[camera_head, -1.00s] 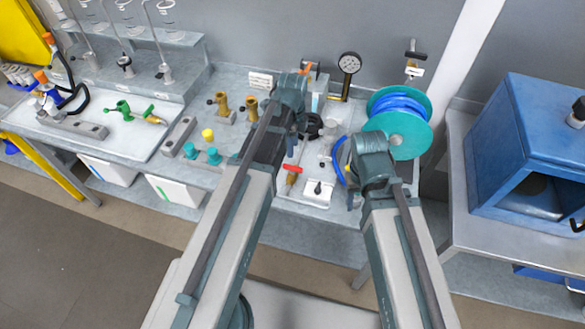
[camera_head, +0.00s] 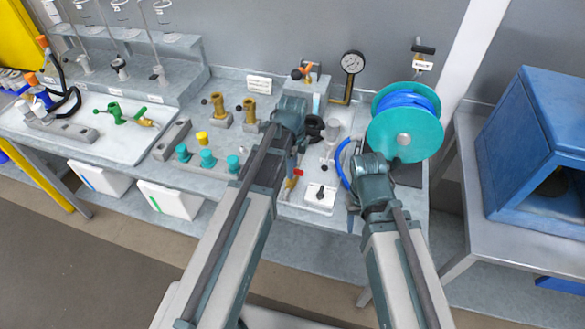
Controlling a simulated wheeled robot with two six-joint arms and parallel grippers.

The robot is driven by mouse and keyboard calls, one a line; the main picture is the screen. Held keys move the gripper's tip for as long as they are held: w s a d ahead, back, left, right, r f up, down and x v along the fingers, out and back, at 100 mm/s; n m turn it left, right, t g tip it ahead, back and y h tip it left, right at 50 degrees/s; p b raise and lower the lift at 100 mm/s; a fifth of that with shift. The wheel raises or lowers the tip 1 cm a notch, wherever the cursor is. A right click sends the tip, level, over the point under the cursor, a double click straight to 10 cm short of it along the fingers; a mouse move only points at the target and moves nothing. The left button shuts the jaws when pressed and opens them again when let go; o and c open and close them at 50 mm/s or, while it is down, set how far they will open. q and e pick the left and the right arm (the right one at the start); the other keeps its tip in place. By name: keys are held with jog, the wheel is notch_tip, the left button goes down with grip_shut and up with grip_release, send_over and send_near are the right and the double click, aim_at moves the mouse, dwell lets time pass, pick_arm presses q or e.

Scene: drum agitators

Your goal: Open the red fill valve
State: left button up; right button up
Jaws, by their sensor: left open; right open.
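The red fill valve (camera_head: 298,173) is on the bench at centre in the head view, with a small red handle above a brass-coloured body (camera_head: 290,186). My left gripper (camera_head: 293,160) is open, just above and behind the valve, and hides part of its handle. I cannot tell whether the fingers touch it. My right gripper (camera_head: 352,208) is open at the bench's front edge, below the hose reel, right of the valve and apart from it.
A white switch plate (camera_head: 321,196) lies right of the valve. A teal reel (camera_head: 404,136) with blue hose and a pressure gauge (camera_head: 353,62) stand behind. Teal knobs (camera_head: 207,158) and brass valves (camera_head: 219,110) stand left. A blue cabinet (camera_head: 535,150) is at right.

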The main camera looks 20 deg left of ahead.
pick_arm(q)
jog(key=shift+c, duration=0.2)
grip_shut()
jog(key=n, duration=0.8)
jog(key=shift+n, duration=0.3)
jog(key=n, duration=0.4)
jog(key=shift+n, duration=2.6)
